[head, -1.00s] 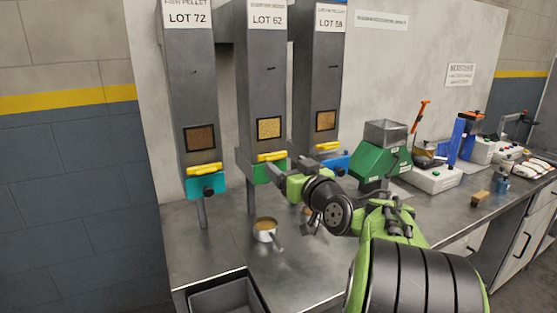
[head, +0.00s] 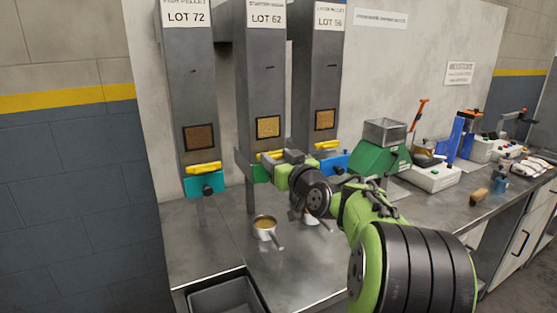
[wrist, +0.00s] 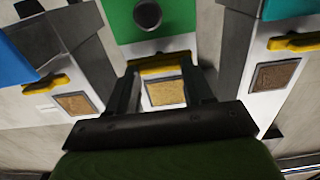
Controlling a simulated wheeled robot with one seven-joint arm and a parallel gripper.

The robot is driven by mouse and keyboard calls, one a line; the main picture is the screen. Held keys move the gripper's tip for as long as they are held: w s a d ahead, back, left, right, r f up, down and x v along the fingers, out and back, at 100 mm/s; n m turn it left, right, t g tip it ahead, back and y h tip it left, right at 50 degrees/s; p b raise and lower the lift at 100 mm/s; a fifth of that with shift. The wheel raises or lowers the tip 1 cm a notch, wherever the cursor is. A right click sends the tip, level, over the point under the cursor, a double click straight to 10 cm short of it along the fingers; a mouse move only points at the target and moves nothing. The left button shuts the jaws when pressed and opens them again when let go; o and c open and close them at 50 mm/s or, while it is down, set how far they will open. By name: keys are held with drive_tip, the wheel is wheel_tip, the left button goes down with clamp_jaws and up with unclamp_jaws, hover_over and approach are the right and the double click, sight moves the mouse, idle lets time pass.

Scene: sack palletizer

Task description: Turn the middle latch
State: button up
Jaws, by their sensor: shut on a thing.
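The middle latch (head: 266,155) is a yellow bar below the window of the LOT 62 column, above a green plate (head: 260,173). My gripper (head: 277,160) is at this latch and covers its right part in the head view. In the wrist view, the yellow latch (wrist: 162,62) lies between my gripper's two dark fingers (wrist: 163,72), with the green plate (wrist: 148,20) and its round dark knob beyond. My gripper is shut on the latch. The exact finger contact is hard to see.
Similar columns stand on both sides: LOT 72 with a yellow latch (head: 204,168) and teal plate, and another with a blue plate (head: 334,164). A metal cup (head: 264,228) with brown contents stands below. A dark bin (head: 222,297) is at the front. A green machine (head: 375,157) stands right.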

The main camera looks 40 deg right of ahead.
drive_tip(key=shift+m, duration=0.3)
drive_tip(key=m+p, duration=0.1)
drive_tip(key=m, duration=0.2)
drive_tip(key=shift+m, duration=0.3)
drive_tip(key=m+p, duration=0.1)
drive_tip(key=m, duration=0.3)
drive_tip(key=shift+d+m, duration=0.1)
drive_tip(key=shift+m, duration=0.2)
drive_tip(key=m+p, duration=0.2)
drive_tip(key=m, duration=0.3)
drive_tip(key=shift+f+p, duration=0.1)
drive_tip(key=shift+p, duration=0.2)
drive_tip(key=shift+f+m+p, duration=0.15)
drive_tip(key=shift+m+p, duration=0.85)
drive_tip(key=shift+m, duration=1.1)
drive_tip(key=shift+s, duration=0.1)
